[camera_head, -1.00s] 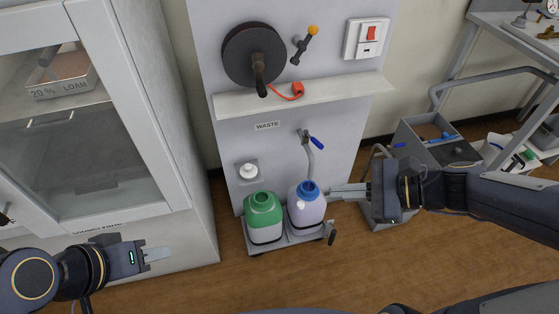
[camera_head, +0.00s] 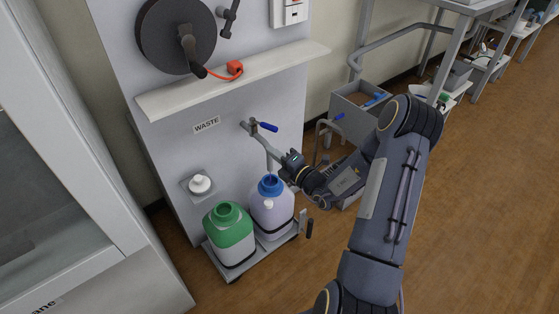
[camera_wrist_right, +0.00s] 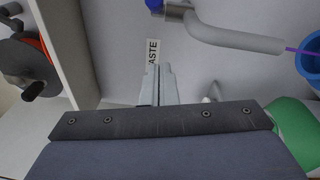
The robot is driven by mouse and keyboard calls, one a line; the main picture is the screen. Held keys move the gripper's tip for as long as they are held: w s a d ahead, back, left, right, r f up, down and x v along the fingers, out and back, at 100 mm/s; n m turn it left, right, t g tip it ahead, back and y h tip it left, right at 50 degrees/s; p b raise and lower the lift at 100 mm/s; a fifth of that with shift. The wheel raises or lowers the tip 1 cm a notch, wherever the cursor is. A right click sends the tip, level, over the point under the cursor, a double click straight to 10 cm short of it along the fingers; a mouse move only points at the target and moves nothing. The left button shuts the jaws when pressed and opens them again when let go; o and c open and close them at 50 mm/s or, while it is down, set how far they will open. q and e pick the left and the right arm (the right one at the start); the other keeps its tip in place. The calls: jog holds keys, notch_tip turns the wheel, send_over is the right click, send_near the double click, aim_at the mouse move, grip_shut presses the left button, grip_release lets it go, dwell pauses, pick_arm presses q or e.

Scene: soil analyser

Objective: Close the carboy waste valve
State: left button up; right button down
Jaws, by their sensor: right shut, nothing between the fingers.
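The waste valve (camera_head: 253,126) sticks out of the grey panel, right of the WASTE label. Its blue lever (camera_head: 268,127) points right and slightly down; its edge also shows at the top of the right wrist view (camera_wrist_right: 154,4). A grey pipe (camera_wrist_right: 235,37) bends down from the valve. A thin purple line runs from its end to the blue-necked carboy (camera_head: 270,212). My right gripper (camera_head: 261,142) is just below the lever, by the pipe. In the right wrist view its fingers (camera_wrist_right: 158,72) are together and empty, pointing at the panel, apart from the lever. My left gripper is out of view.
A green-topped carboy (camera_head: 229,234) stands left of the blue-necked one on a low tray (camera_head: 252,258). A shelf (camera_head: 235,78) and a hose reel (camera_head: 176,36) are above. A grey bin (camera_head: 352,103) is at the right. The floor at right is open.

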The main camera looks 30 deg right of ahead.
aim_at(264, 126)
jog(key=w, duration=0.2)
jog(key=w+d+b, duration=0.1)
jog(key=w, duration=0.1)
jog(key=w+d, duration=0.1)
jog(key=w, duration=0.1)
jog(key=shift+r+b, duration=0.35)
jog(key=shift+b, duration=0.05)
jog(key=shift+w+d+r, duration=0.15)
jog(key=shift+d, duration=0.25)
